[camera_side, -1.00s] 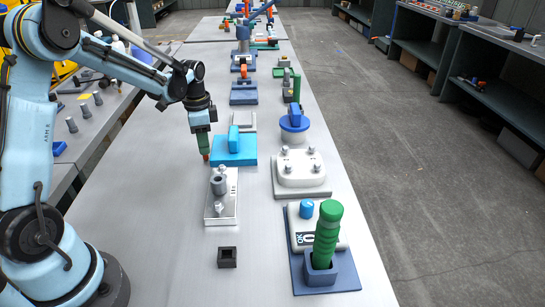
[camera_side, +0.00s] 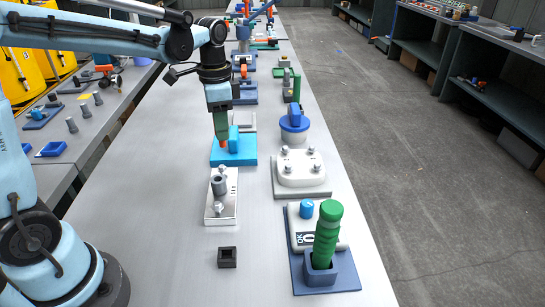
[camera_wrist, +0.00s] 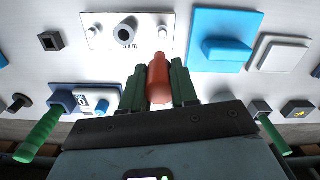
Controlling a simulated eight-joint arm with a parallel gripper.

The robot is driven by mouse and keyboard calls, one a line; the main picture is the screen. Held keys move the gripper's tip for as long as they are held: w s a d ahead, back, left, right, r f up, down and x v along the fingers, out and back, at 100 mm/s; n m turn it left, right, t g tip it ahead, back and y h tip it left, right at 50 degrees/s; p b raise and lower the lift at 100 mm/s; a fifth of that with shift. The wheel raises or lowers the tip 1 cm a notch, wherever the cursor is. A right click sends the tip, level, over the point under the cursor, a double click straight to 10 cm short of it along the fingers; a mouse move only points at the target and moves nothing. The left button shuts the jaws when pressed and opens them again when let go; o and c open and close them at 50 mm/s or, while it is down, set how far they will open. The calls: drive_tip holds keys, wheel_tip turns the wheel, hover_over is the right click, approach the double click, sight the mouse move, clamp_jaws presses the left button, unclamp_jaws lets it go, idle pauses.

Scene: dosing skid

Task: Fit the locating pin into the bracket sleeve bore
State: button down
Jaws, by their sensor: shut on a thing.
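The locating pin is an orange-red rod (camera_wrist: 158,78) between my gripper's dark green fingers; its tip (camera_side: 224,144) shows below them in the side view. My gripper (camera_side: 222,133) is shut on the pin, which hangs near upright in front of the bright blue block. It also shows in the wrist view (camera_wrist: 159,72). The bracket sleeve is a grey cylinder (camera_side: 218,186) on a white plate (camera_side: 220,210), nearer the side camera than the pin. In the wrist view the sleeve (camera_wrist: 125,30) shows its dark round bore, up and left of the pin. Pin and sleeve are apart.
A bright blue block with a raised grip (camera_side: 233,154) stands beyond the plate. A small black square socket (camera_side: 227,257) lies nearer. To the right are a white box with knobs (camera_side: 300,172) and a green handle in a blue holder (camera_side: 326,235). The bench left of the plate is clear.

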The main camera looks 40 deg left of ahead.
drive_tip(key=s+d+r+n, duration=0.4)
drive_tip(key=s+d+n, duration=0.1)
drive_tip(key=n, duration=0.1)
drive_tip(key=w+a+f+n, duration=0.1)
drive_tip(key=n, duration=0.2)
drive_tip(key=w+a+f+n, duration=0.1)
drive_tip(key=n, duration=0.2)
drive_tip(key=w+a+n, duration=0.2)
drive_tip(key=n, duration=0.1)
drive_tip(key=shift+w+f+n, duration=0.1)
drive_tip(key=shift+f+n, duration=0.3)
drive_tip(key=shift+w+a+f+n, duration=0.35)
drive_tip(key=shift+n, duration=0.45)
drive_tip(key=shift+w+a+f, duration=0.1)
drive_tip(key=shift+a+f, duration=0.1)
drive_tip(key=shift+a, duration=0.1)
drive_tip(key=w+a+f, duration=0.2)
drive_tip(key=a+f, duration=0.5)
drive_tip(key=a, duration=0.4)
hover_over(206, 159)
drive_tip(key=shift+f, duration=1.9)
drive_tip(key=shift+d+f, duration=0.1)
drive_tip(key=shift+f, duration=0.05)
